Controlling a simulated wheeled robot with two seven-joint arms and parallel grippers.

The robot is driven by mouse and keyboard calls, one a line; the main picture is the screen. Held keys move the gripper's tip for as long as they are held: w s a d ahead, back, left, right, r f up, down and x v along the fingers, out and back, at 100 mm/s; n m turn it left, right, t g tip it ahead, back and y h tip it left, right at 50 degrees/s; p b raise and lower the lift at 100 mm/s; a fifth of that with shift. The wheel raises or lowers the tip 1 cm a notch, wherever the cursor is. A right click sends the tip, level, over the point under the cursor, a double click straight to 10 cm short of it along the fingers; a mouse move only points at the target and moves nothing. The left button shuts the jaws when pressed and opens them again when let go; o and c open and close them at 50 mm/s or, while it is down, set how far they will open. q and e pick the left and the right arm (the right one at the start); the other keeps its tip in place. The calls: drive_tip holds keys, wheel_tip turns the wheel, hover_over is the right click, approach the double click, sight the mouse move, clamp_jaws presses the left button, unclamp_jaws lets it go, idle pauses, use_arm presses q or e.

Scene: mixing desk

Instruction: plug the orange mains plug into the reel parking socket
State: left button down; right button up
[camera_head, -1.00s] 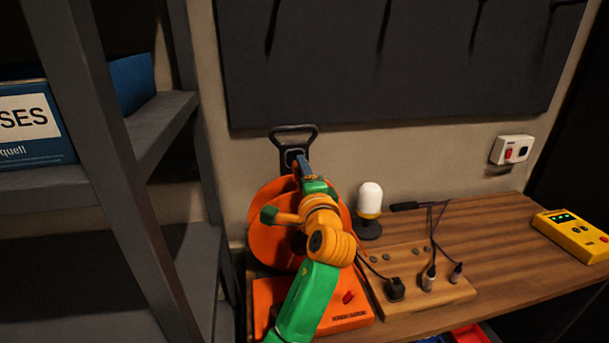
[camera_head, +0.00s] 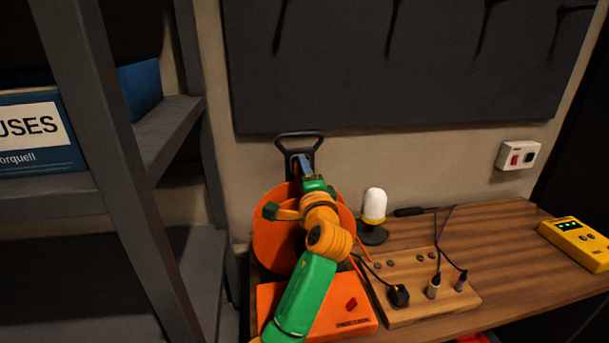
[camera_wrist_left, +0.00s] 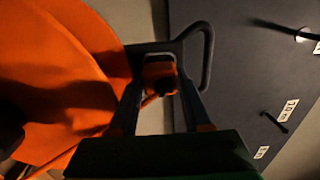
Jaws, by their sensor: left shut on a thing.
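My left gripper (camera_head: 304,168) is at the top of the orange cable reel (camera_head: 272,232), just in front of its black carrying handle (camera_head: 298,139). In the left wrist view its two fingers (camera_wrist_left: 160,88) are closed on the orange mains plug (camera_wrist_left: 158,70), which has a dark part facing the camera. An orange cable runs down from the plug. The reel's drum fills the left of that view, with the handle (camera_wrist_left: 207,55) behind the plug. I cannot make out the parking socket or whether the plug touches it. My right gripper is not in view.
A wooden socket block (camera_head: 427,290) with several leads stands right of the reel. A white-topped lamp (camera_head: 374,206) is behind it. A yellow meter (camera_head: 577,241) lies at the desk's right. A grey shelf frame (camera_head: 105,150) stands close on the left.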

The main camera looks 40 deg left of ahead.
use_arm(q)
drive_tip(key=shift+p, duration=0.8)
idle(1.5)
drive_tip(key=shift+w+a, duration=0.4)
drive_tip(key=shift+a, duration=0.05)
idle(0.5)
drive_tip(key=shift+c, duration=1.3)
unclamp_jaws()
drive_tip(key=shift+s+d+f, duration=0.1)
drive_tip(key=b+v, duration=0.2)
drive_tip(key=v, duration=0.4)
drive_tip(key=shift+s+d, duration=0.25)
